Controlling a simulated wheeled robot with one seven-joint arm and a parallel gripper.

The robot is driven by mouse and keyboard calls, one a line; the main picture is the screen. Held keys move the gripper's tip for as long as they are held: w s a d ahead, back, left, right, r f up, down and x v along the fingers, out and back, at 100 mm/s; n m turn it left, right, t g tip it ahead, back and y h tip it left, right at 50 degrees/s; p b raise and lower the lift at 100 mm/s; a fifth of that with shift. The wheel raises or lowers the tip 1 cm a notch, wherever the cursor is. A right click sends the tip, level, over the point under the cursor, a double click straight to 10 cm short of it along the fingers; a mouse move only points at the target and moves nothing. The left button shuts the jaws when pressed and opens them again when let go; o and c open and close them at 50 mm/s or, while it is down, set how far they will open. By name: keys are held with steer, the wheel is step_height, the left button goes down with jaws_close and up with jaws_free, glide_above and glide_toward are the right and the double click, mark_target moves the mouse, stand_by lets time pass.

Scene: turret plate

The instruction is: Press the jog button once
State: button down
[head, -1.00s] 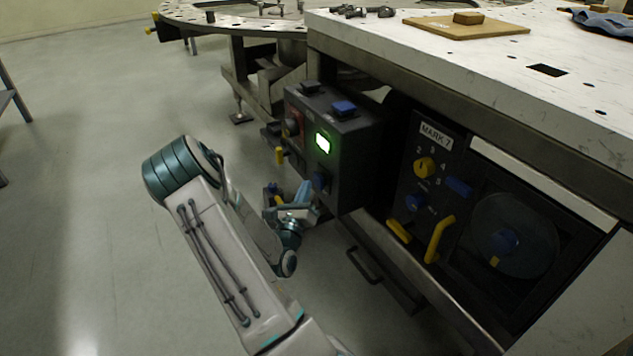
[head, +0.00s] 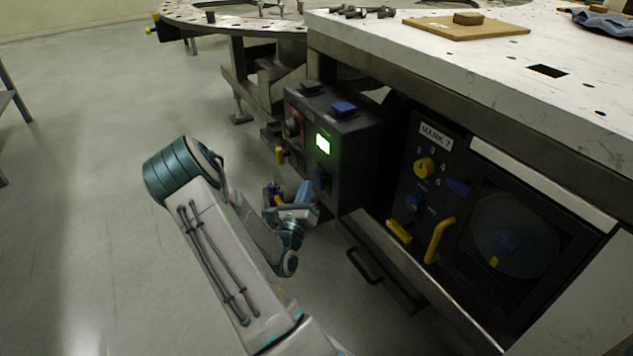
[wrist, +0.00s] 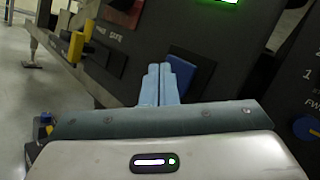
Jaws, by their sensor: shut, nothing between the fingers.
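A dark control box (head: 355,150) hangs under the table edge, with a lit green display on its front. A blue button (head: 320,181) sits low on that front, and it also shows in the wrist view (wrist: 188,66), partly behind my fingers. I cannot read a jog label on it. A second blue button (head: 343,107) is on top of the box. My gripper (head: 306,189) is shut and empty, its light-blue fingers (wrist: 165,68) pointing at the box front beside the lower blue button. I cannot tell whether they touch it.
To the right, the MARK 7 panel (head: 435,160) has yellow and blue knobs and a yellow handle. A drawer with a black handle (head: 363,266) is below.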

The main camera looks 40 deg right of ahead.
steer(key=shift+d, duration=0.35)
steer(key=shift+s+d+p, duration=0.25)
steer(key=shift+d+p, duration=0.1)
steer(key=shift+d, duration=0.25)
stand_by(0.7)
stand_by(0.4)
steer(key=shift+w+a+p, duration=0.25)
steer(key=shift+a+p, duration=0.1)
steer(key=shift+a, duration=0.75)
steer(key=a, duration=0.2)
steer(key=w+a+p, duration=0.1)
steer(key=a, duration=0.1)
steer(key=shift+w+a, duration=0.1)
steer(key=shift+a, duration=0.25)
